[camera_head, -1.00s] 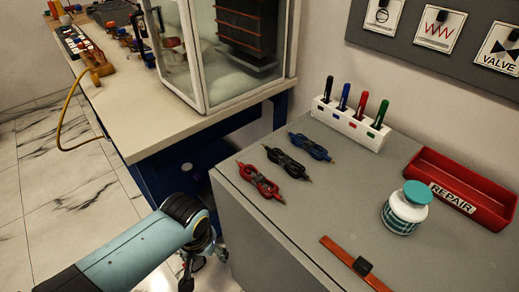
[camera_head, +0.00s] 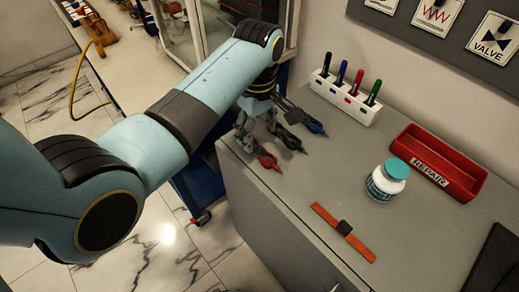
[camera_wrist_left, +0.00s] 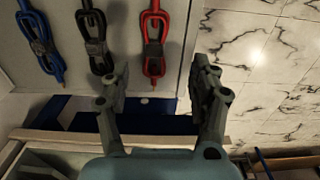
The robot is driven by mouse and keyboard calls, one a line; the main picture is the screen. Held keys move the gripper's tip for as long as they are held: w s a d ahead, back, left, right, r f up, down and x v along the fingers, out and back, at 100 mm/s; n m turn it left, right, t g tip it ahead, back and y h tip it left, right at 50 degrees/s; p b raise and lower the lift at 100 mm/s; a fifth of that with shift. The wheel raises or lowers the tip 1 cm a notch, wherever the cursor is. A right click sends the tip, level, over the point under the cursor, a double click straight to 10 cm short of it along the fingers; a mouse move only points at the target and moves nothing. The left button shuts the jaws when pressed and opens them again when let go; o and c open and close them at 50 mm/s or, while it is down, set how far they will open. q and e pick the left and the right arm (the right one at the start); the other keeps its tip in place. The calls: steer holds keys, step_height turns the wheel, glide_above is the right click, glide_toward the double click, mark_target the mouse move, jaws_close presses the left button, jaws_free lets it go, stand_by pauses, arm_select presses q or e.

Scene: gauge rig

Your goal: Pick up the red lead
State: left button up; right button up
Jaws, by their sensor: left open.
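The red lead (camera_head: 268,161) is a coiled, bundled cable lying on the grey cabinet top near its left edge. It also shows in the left wrist view (camera_wrist_left: 155,42). My left gripper (camera_head: 266,131) is open and empty. It is above the left edge of the cabinet top, beside the leads, and partly covers them in the head view. In the left wrist view its open fingers (camera_wrist_left: 158,88) lie below the red lead, which is roughly in line with the gap between them. My right gripper is not in view.
A black lead (camera_head: 291,139) and a blue lead (camera_head: 314,126) lie beside the red one. A white marker holder (camera_head: 345,102), a red REPAIR tray (camera_head: 432,170), a jar (camera_head: 386,180) and an orange strap (camera_head: 330,220) are on the grey cabinet top (camera_head: 300,185).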

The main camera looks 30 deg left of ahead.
mark_target(260, 149)
arm_select(q)
steer(key=f, duration=0.4)
steer(key=w+f, duration=0.1)
steer(key=f, duration=0.2)
steer(key=shift+a+f, duration=0.1)
steer(key=shift+a, duration=0.05)
steer(key=shift+s, duration=0.1)
jaws_close()
